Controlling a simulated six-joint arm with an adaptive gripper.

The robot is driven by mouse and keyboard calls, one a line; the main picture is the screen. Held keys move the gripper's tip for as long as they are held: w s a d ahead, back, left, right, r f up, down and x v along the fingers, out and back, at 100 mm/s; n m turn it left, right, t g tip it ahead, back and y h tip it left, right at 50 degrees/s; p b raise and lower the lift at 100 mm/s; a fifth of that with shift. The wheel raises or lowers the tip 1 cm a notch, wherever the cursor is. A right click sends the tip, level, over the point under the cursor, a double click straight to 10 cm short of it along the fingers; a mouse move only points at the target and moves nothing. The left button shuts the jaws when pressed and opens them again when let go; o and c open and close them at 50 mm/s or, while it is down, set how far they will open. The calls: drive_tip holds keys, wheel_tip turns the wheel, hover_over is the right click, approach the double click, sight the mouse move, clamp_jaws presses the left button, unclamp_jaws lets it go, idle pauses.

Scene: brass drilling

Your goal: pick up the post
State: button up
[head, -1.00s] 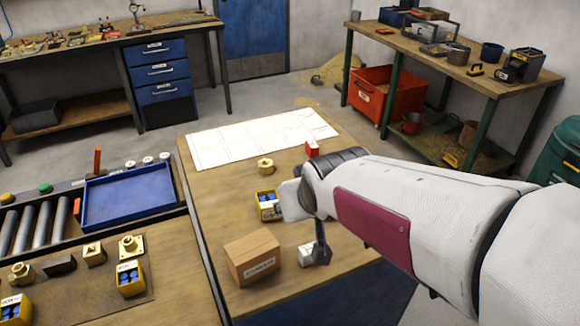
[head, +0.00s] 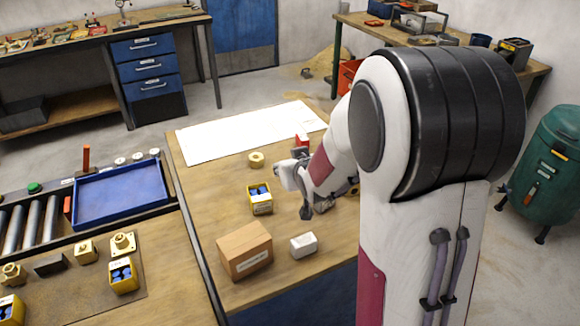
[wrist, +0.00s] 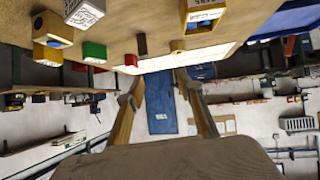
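No part can be named the post with certainty. In the wrist view, a small dark upright piece (wrist: 141,44) stands on the bench between a red box (wrist: 131,61) and a small brass part (wrist: 177,46); it may be the post. In the head view, a round brass part (head: 256,160) lies on the bench below the white sheet, and another brass piece (head: 352,188) is mostly hidden behind my arm. My gripper (wrist: 160,82) is open and empty, its two fingers well apart. It is above the bench, apart from these parts.
A yellow bin (head: 261,205) with blue contents, a cardboard box (head: 244,254) and a small white box (head: 303,245) stand near my gripper. A green box (wrist: 95,52) shows in the wrist view. A blue tray (head: 120,197) lies left. The white sheet (head: 230,136) is clear.

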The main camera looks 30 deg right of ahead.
drive_tip(key=shift+t, duration=0.9)
drive_tip(key=w+d+f, duration=0.1)
drive_tip(key=f, duration=0.1)
drive_tip(key=w+d+f, duration=0.3)
drive_tip(key=f, duration=0.2)
drive_tip(key=shift+w+d, duration=0.2)
drive_tip(key=shift+w, duration=0.15)
drive_tip(key=shift+w+d+f+m, duration=0.25)
drive_tip(key=shift+d+f+m, duration=0.1)
drive_tip(key=shift+f, duration=0.3)
drive_tip(key=shift+w, duration=0.1)
drive_tip(key=shift+x, duration=1.2)
drive_tip(key=shift+d+x, duration=0.2)
drive_tip(key=shift+x, duration=2.4)
drive_tip(key=shift+r, duration=0.1)
clamp_jaws()
